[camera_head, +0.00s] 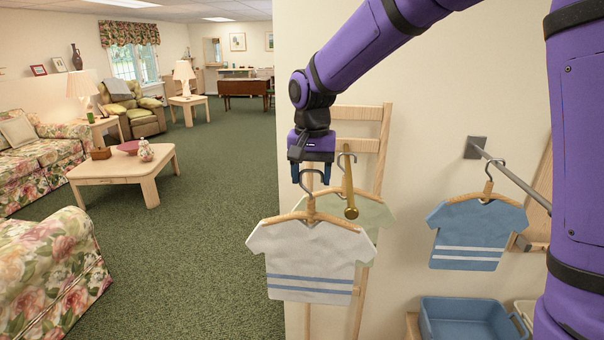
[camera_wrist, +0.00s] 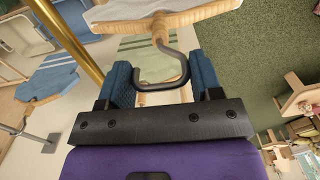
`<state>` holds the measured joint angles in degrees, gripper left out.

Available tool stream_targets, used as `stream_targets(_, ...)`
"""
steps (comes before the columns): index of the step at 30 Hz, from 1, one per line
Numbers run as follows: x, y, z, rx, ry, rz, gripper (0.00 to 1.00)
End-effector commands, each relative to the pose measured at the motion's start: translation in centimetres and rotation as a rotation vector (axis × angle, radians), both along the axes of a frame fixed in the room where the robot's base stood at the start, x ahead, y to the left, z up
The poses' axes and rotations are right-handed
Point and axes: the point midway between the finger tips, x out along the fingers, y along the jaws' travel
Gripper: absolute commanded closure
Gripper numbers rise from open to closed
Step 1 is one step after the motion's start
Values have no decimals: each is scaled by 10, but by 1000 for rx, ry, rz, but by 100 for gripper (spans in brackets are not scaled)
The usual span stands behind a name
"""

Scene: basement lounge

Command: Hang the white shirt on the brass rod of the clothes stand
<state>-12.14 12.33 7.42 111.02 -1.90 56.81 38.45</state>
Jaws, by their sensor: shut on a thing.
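The white shirt (camera_head: 308,260), with blue stripes near its hem, hangs upright on a wooden hanger. My gripper (camera_head: 311,178) is shut on the metal hook of this hanger; the hook (camera_wrist: 183,66) shows between the fingers in the wrist view. The brass rod (camera_head: 348,185) of the wooden clothes stand (camera_head: 383,150) points toward the camera and ends in a round knob. The gripper and hook are just left of the rod in the head view, and look apart from it. In the wrist view the brass rod (camera_wrist: 72,42) passes left of the fingers.
A pale green shirt (camera_head: 372,215) hangs from the brass rod behind the white one. A blue shirt (camera_head: 478,235) hangs on a grey wall rod (camera_head: 515,178) at right. A blue bin (camera_head: 465,320) stands below it. Carpet on the left is open up to a coffee table (camera_head: 125,168).

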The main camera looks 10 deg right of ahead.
Motion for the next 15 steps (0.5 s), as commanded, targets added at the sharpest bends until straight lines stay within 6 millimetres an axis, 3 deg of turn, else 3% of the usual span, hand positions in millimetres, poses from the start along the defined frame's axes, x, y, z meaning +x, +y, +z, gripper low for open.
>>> stream_targets(15,-11,-34,1,0,-2,-2,86)
